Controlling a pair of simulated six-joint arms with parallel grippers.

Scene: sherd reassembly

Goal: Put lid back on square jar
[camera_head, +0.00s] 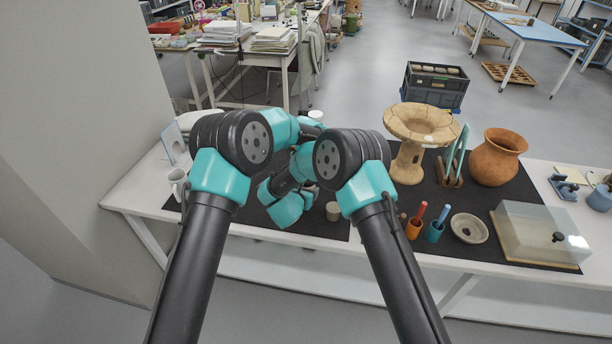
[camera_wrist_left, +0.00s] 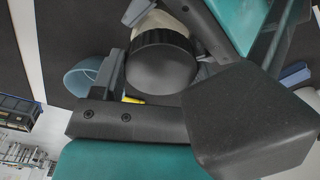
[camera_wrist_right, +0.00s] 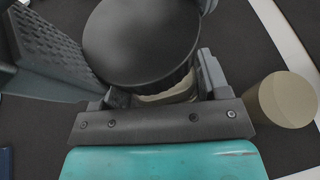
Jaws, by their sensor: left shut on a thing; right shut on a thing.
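A cream jar (camera_wrist_left: 158,24) with a round, ribbed black lid (camera_wrist_left: 163,62) is between my two grippers. My left gripper (camera_wrist_left: 160,76) is shut on the jar or its lid; I cannot tell which part its fingers touch. In the right wrist view the lid (camera_wrist_right: 140,42) stands in front of the cream body (camera_wrist_right: 168,93). My right gripper (camera_wrist_right: 160,88) is shut with its fingers on either side of them. The jar's square form is hidden, and I cannot tell if the lid is seated. In the head view my arms hide most of this.
A small cream container (camera_head: 333,210) stands close by on the dark mat; it shows in the right wrist view (camera_wrist_right: 287,99). A white mug (camera_head: 177,183) is at the left. A pedestal bowl (camera_head: 420,125), orange vase (camera_head: 497,158), tool holders (camera_head: 434,232) and clear case (camera_head: 540,235) crowd the right.

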